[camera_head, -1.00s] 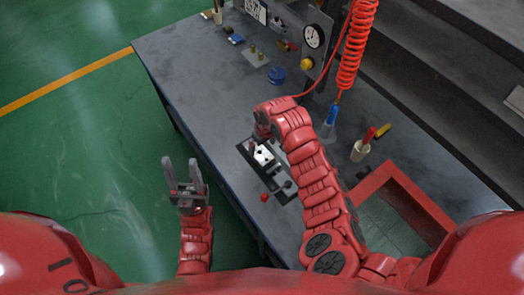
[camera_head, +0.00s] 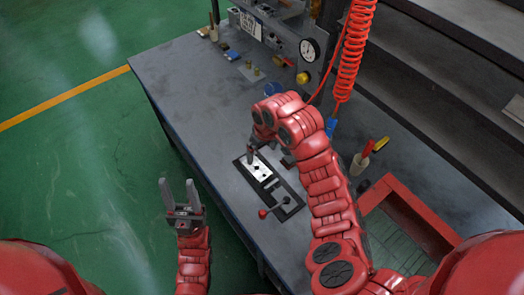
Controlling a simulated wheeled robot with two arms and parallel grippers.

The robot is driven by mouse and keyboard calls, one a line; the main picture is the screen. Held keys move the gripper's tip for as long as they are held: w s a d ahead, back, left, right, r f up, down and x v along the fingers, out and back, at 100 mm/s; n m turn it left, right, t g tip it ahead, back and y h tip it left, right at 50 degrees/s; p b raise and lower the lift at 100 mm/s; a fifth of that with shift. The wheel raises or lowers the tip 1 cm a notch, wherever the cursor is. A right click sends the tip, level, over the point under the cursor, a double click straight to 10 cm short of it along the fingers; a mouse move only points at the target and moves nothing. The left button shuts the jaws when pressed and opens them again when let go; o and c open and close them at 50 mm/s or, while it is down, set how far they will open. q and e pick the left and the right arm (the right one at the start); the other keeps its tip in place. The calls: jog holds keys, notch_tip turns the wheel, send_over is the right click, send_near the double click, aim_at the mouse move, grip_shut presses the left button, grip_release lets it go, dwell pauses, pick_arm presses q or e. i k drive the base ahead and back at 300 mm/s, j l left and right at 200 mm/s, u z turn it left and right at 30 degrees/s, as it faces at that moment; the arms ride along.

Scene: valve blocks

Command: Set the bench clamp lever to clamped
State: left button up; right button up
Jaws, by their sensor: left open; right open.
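The bench clamp (camera_head: 271,186) is a black base on the bench with a pale metal block (camera_head: 259,170) in its far-left part. Its lever (camera_head: 275,208) is at the near end. The lever's red ball knob (camera_head: 263,213) points left, toward the bench's near edge. My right gripper (camera_head: 251,155) is above the far-left end of the clamp, beside the block. It is open and partly hidden by its own wrist; I cannot tell whether it touches the block. My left gripper (camera_head: 180,190) is open and empty over the green floor, left of the bench.
A red-rimmed tray (camera_head: 383,190) lies at the right of the bench, with a cup (camera_head: 360,164) behind it. A coiled red hose (camera_head: 352,55) hangs near the gauge (camera_head: 310,48). The bench surface left of the clamp is clear.

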aim_at(263, 214)
jog(key=k, duration=1)
